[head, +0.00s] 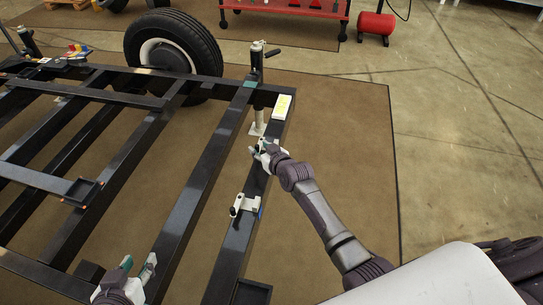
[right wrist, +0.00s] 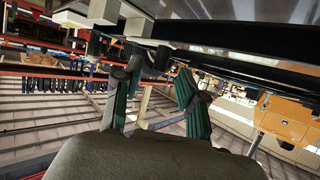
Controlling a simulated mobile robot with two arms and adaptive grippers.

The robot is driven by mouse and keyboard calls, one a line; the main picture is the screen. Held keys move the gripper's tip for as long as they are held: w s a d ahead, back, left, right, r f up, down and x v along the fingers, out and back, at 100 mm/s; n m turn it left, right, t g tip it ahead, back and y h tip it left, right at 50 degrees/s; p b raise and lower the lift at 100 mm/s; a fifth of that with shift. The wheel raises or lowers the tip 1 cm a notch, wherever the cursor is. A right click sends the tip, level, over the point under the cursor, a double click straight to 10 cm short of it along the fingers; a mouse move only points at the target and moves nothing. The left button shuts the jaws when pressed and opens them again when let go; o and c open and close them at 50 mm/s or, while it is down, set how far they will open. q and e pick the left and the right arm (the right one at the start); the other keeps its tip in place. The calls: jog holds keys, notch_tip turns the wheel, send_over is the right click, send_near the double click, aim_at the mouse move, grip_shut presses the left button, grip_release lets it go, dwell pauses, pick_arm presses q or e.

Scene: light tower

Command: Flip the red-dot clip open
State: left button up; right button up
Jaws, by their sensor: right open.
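My right gripper (head: 260,149) is at the outer black beam of the trailer frame (head: 232,250), below the jack post. In the right wrist view its two green-padded fingers (right wrist: 160,88) are apart. A small dark part (right wrist: 162,57) and a pale block (right wrist: 139,27) sit under the beam edge near the fingertips; I cannot tell if they touch. A white clip-like fitting (head: 243,205) sits on the same beam, nearer to me. No red dot can be made out on either part. My left gripper (head: 138,270) is open and empty over the frame at lower left.
A white and yellow box (head: 283,106) lies on the beam beyond my right gripper. A jack (head: 258,62) stands at the frame corner, with a wheel (head: 172,52) to its left. The brown mat (head: 345,150) right of the frame is clear apart from my arm.

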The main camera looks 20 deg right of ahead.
jog(key=v, duration=0.9)
jog(key=shift+w, duration=0.1)
